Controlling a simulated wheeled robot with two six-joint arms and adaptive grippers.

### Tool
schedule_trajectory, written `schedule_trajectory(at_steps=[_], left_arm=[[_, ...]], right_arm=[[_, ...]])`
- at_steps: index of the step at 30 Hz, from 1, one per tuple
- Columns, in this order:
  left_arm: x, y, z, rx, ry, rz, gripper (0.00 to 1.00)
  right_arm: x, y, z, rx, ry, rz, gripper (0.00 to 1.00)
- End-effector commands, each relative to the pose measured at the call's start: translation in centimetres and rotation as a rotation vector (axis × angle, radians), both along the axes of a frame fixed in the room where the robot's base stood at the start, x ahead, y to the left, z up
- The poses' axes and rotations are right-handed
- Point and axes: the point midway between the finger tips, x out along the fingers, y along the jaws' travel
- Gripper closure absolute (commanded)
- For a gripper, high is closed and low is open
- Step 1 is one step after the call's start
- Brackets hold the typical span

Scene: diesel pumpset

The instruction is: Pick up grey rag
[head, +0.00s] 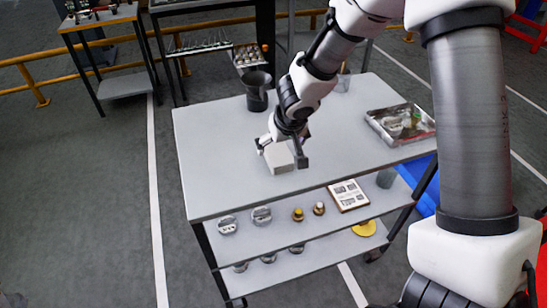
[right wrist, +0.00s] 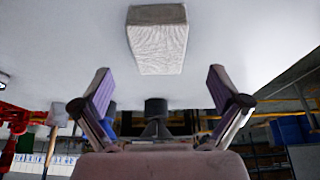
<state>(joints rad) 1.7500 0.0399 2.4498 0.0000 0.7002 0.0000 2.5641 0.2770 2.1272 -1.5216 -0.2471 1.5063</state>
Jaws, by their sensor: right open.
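The grey rag (head: 278,158) is a pale, folded, block-shaped cloth lying on the top of the grey cart. It also shows in the right wrist view (right wrist: 157,45), its wrinkled face just past the fingertips. My right gripper (head: 282,151) is open and empty, close above the rag. In the head view its two fingers appear at either side of the rag. In the right wrist view the open fingers (right wrist: 159,75) stand apart with the rag centred beyond the gap. Whether they touch it I cannot tell. My left gripper is not in view.
A dark pitcher (head: 257,91) stands behind the rag on the cart (head: 215,150). A metal tray (head: 402,124) with parts lies at the right. The lower shelf holds several metal parts and a printed card (head: 348,195). The cart top left of the rag is clear.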

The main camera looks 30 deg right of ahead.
Motion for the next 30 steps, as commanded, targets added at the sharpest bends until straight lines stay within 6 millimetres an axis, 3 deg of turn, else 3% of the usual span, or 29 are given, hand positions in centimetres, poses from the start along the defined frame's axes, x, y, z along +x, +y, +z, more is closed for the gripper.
schedule_trajectory(at_steps=[9, 30], left_arm=[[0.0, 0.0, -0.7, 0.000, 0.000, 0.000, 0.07], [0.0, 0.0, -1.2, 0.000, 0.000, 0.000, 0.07]], right_arm=[[1.8, -0.6, -4.8, 0.000, 0.003, 0.001, 0.02], [1.9, -0.6, -5.3, 0.002, 0.002, 0.001, 0.02]])
